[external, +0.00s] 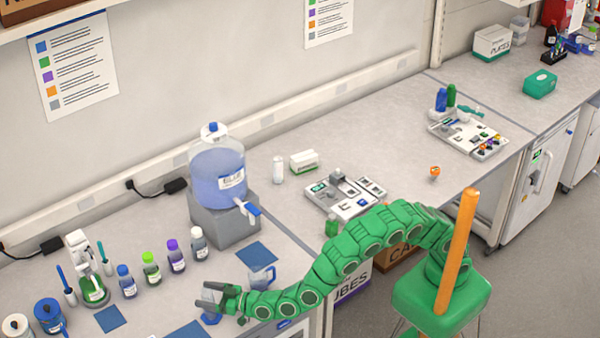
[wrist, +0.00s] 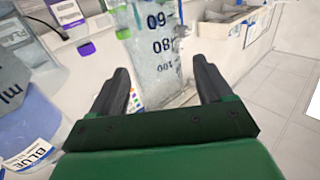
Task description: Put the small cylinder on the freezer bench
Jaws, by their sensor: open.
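A clear graduated cylinder with a blue foot (external: 211,319) stands on the bench at the lower middle of the external view. In the wrist view, the cylinder (wrist: 155,50) shows printed marks and stands between my two dark fingers. My gripper (external: 222,299) is open around the cylinder, and space shows beside the fingers in the wrist view (wrist: 158,75). My gripper hides part of the cylinder in the external view. At the far right, a bench top (external: 500,110) runs above a white-doored unit (external: 538,180) that looks like the freezer.
A clear beaker (external: 262,277) stands close to the right of my gripper. A blue-liquid dispenser (external: 218,165) on a grey block is behind it. Several small bottles (external: 151,268) stand left. The far bench holds a green box (external: 540,83), with bare surface in front.

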